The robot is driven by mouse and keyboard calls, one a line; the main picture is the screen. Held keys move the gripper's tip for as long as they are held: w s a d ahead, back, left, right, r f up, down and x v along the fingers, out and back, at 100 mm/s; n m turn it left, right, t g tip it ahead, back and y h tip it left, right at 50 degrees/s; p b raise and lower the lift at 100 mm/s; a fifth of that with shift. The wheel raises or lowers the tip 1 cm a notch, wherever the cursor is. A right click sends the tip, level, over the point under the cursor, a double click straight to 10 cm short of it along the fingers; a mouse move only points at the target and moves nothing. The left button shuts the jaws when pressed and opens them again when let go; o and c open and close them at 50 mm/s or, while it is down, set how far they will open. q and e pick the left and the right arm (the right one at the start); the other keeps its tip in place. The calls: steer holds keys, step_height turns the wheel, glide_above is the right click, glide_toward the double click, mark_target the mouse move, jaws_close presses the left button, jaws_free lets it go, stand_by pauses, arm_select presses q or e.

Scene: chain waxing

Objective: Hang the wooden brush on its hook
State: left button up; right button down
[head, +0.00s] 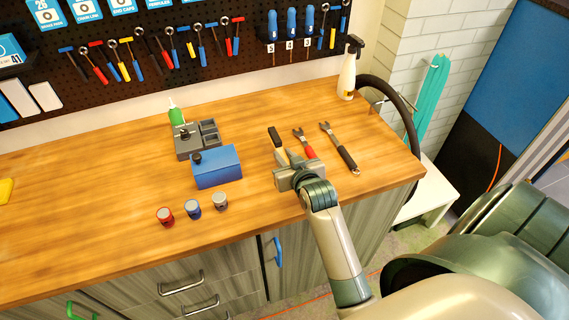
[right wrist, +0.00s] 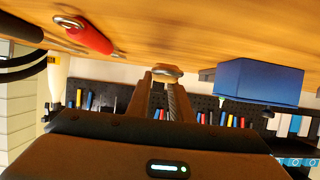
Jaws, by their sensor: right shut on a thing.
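The wooden brush (head: 278,146) has a dark head and a pale wooden handle. Its head points away from me, toward the back of the bench. My right gripper (head: 288,164) is shut on its handle, low over the bench top near the front edge. In the right wrist view, the end of the brush handle (right wrist: 168,71) shows between the fingertips (right wrist: 165,82). I cannot tell whether the brush touches the bench. The dark pegboard (head: 190,55) stands behind the bench; I cannot tell which hook is the brush's. My left gripper is out of view.
A red-handled wrench (head: 304,143) and a black-handled one (head: 340,148) lie right of the brush. A blue box (head: 217,169) and a grey tray (head: 186,152) stand left. Small cans (head: 193,208) stand in front. A spray bottle (head: 348,75) stands at the back right.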

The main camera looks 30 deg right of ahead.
steer(key=shift+f+p, duration=1.3)
steer(key=shift+f, duration=0.7)
steer(key=c, duration=1.6)
jaws_free()
steer(key=shift+o, duration=0.2)
